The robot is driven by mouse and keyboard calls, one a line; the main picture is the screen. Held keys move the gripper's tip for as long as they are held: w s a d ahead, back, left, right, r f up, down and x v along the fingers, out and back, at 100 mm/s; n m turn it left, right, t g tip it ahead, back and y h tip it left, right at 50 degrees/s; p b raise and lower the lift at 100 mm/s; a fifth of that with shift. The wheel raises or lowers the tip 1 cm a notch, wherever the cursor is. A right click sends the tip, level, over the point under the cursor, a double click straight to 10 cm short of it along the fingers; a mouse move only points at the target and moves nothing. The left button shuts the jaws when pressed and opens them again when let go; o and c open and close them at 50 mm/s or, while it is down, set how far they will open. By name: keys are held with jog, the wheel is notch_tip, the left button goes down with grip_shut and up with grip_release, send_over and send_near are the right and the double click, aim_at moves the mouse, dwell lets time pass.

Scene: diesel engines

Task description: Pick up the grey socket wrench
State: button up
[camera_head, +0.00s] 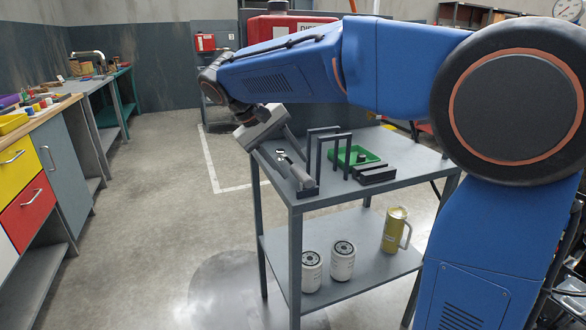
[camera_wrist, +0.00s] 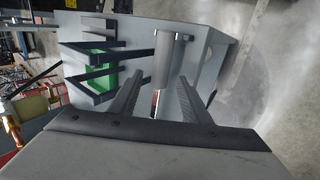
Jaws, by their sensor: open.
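My gripper (camera_wrist: 161,80) is open, with its two fingers spread and pointing at the trolley top. A grey cylindrical piece, which looks like part of the grey socket wrench (camera_wrist: 164,60), shows between and beyond the fingertips in the wrist view. No contact with the fingers can be made out. In the head view my gripper (camera_head: 294,155) hangs tilted over the near left end of the trolley top. A grey tool, likely the wrench (camera_head: 296,174), is just below it, by a dark stand. My gripper partly covers it there.
Black upright frames (camera_head: 330,140) stand close right of my gripper on the grey trolley (camera_head: 410,167). The lower shelf holds two white filters (camera_head: 342,262) and a yellow jug (camera_head: 395,230). Floor left is clear.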

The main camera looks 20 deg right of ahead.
jog(key=shift+x, duration=1.2)
grip_shut()
jog(key=shift+r, duration=0.1)
